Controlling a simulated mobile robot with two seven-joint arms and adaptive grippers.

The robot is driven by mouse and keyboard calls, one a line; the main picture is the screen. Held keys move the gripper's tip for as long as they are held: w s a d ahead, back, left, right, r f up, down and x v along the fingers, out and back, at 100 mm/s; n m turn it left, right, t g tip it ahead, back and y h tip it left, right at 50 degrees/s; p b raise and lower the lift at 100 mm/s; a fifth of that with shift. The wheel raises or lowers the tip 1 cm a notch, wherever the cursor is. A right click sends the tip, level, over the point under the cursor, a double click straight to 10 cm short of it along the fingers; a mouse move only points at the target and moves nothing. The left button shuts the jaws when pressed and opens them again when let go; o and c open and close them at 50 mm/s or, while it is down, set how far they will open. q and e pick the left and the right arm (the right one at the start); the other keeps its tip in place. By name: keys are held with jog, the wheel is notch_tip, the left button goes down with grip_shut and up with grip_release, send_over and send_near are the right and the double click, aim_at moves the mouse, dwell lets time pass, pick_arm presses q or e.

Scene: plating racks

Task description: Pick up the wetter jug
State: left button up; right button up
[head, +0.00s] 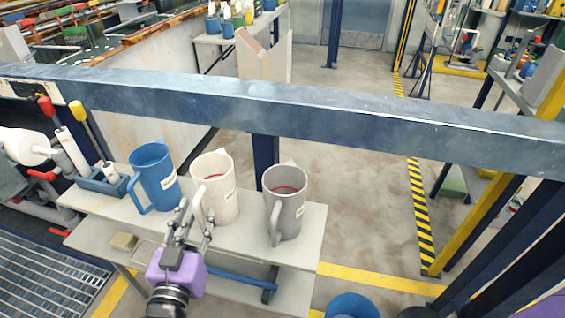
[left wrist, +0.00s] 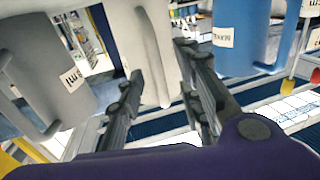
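Three labelled jugs stand upright in a row on a pale bench: a blue jug (head: 155,172), a white jug (head: 218,180) and a grey jug (head: 288,205). The label writing is too small or blurred to read surely, so I cannot tell which is the wetter jug. My left gripper (head: 194,224) is open at the white jug's handle (head: 200,203). In the left wrist view the fingers of my left gripper (left wrist: 160,95) stand either side of the white jug's handle (left wrist: 153,60), with gaps. The grey jug (left wrist: 45,75) is left there, the blue jug (left wrist: 245,40) right. My right gripper is not in view.
A blue-grey rail (head: 300,104) crosses behind the jugs. A small blue tray (head: 105,182) with white cylinders stands left of the blue jug. The bench (head: 303,250) has a little bare room right of the grey jug. A blue bin (head: 352,305) stands low at front right.

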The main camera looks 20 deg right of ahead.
aim_at(195, 208)
pick_arm(q)
jog(key=shift+w+d, duration=0.35)
jog(key=shift+w, duration=0.3)
grip_shut()
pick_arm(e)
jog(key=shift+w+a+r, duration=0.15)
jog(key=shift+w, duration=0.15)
pick_arm(q)
jog(key=shift+r, duration=0.15)
jog(key=shift+r, duration=0.25)
notch_tip(195, 208, up, 2)
jog(key=shift+r+p, duration=0.15)
jog(key=shift+p, duration=0.15)
jog(key=s+d+r+p, duration=0.1)
jog(key=s+r, duration=0.9)
jog(key=s, duration=0.4)
jog(key=shift+d+p, duration=0.15)
jog(key=shift+p, duration=0.2)
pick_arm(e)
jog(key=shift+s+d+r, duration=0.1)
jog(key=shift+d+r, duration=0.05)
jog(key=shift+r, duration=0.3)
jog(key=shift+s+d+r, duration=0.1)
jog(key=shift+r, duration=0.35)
pick_arm(q)
jog(key=c, duration=0.7)
grip_release()
